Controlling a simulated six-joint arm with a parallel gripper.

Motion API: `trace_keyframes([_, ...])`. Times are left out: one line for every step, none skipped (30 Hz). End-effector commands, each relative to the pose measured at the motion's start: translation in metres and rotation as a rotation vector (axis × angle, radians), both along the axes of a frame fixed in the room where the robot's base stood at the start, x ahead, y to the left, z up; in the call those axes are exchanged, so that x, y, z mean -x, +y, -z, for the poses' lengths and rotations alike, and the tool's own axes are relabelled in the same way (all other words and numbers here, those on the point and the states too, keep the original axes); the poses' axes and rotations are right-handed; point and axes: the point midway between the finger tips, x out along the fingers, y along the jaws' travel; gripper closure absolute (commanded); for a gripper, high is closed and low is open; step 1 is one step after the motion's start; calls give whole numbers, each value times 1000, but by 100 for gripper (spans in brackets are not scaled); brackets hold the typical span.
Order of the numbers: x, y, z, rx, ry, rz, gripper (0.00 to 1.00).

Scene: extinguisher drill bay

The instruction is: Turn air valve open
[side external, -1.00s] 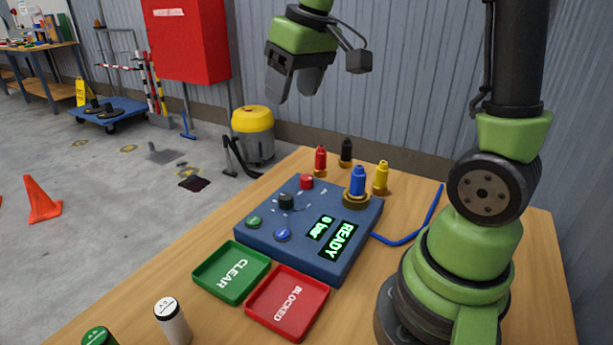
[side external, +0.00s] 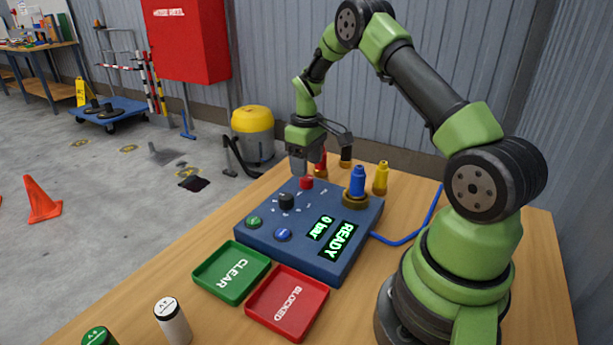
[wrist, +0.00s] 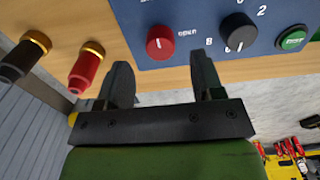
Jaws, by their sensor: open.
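The blue control box (side external: 290,255) sits on the wooden table. Its red knob (side external: 306,182), with lettering beside it that seems to read "OPEN", also shows in the wrist view (wrist: 160,42). A black knob (side external: 286,201) is beside it and shows in the wrist view (wrist: 238,32). My gripper (side external: 299,172) is low over the far edge of the box, close to the red knob. In the wrist view, my gripper (wrist: 163,72) is open and empty, its fingers apart, with the red knob just beyond the gap. The display reads "READY" and "0 bar".
Red (wrist: 88,68) and black (wrist: 24,55) nozzles stand beside the box near my gripper. Green CLEAR (side external: 205,267) and red BLOCKED (side external: 262,300) trays lie in front. A blue hose (side external: 405,240) runs right.

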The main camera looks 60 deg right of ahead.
Motion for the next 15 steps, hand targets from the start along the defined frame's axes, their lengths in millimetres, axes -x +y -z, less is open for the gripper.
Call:
trace_keyframes([0, 1, 10, -2, 3, 0, 39])
trace_keyframes([1, 1, 15, -3, 3, 0, 39])
trace_keyframes([1, 1, 21, -2, 2, 0, 39])
trace_keyframes([0, 1, 25, -2, 3, 0, 39])
trace_keyframes([0, 1, 28, -2, 2, 0, 39])
trace_keyframes([0, 0, 32, -1, 1, 0, 39])
trace_keyframes([0, 0, 35, -1, 1, 1, 39])
trace_keyframes([0, 0, 37, -1, 1, 1, 39])
trace_keyframes([0, 0, 39, -1, -1, 0, 39])
trace_keyframes([0, 0, 40, 0, -1, 0, 39])
trace_keyframes([0, 0, 41, 0, -2, 0, 39])
trace_keyframes([0, 0, 41, 0, -2, 1, 39])
trace_keyframes([0, 0, 41, 0, -2, 1, 39])
trace_keyframes([0, 0, 41, 0, -2, 1, 39])
trace_keyframes([0, 0, 41, 0, -2, 1, 39])
